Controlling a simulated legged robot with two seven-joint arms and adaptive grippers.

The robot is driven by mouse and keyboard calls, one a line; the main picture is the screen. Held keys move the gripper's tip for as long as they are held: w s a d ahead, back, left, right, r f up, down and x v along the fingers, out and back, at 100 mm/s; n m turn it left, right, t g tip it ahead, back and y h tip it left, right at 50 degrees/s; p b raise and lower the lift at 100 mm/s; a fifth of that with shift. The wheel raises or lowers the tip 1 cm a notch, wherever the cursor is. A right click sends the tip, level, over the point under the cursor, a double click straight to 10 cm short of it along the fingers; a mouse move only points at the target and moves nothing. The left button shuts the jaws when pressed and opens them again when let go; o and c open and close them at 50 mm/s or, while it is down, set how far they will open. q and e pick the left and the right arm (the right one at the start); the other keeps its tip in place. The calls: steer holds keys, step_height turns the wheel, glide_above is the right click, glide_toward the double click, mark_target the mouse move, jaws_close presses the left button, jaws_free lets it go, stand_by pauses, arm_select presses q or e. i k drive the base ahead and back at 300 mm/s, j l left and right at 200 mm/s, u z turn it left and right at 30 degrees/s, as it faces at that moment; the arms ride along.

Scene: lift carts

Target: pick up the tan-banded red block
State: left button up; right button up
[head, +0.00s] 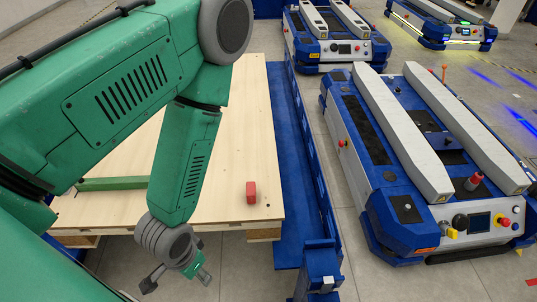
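A small red block (251,192) stands on the pale wooden table top, near its right front corner. It looks plain red; I cannot make out a tan band at this size. My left gripper (188,275) hangs at the end of my green arm, in front of the table's front edge and left of the block. It is apart from the block, and I see nothing held in it. Its fingers are small and seen at an angle, so their opening is unclear. My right gripper is not in view.
The wooden table (222,205) is bare around the block; a green bar (112,184) lies at its left. A blue frame (318,215) runs along the table's right side. A blue and grey cart (425,165) stands beyond it, with other carts behind.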

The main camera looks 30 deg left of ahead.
mark_target(251, 197)
steer(key=j+u, duration=0.45)
steer(key=j, duration=0.45)
steer(key=i+j+u, duration=0.1)
steer(key=j+u, duration=0.35)
steer(key=j, duration=0.45)
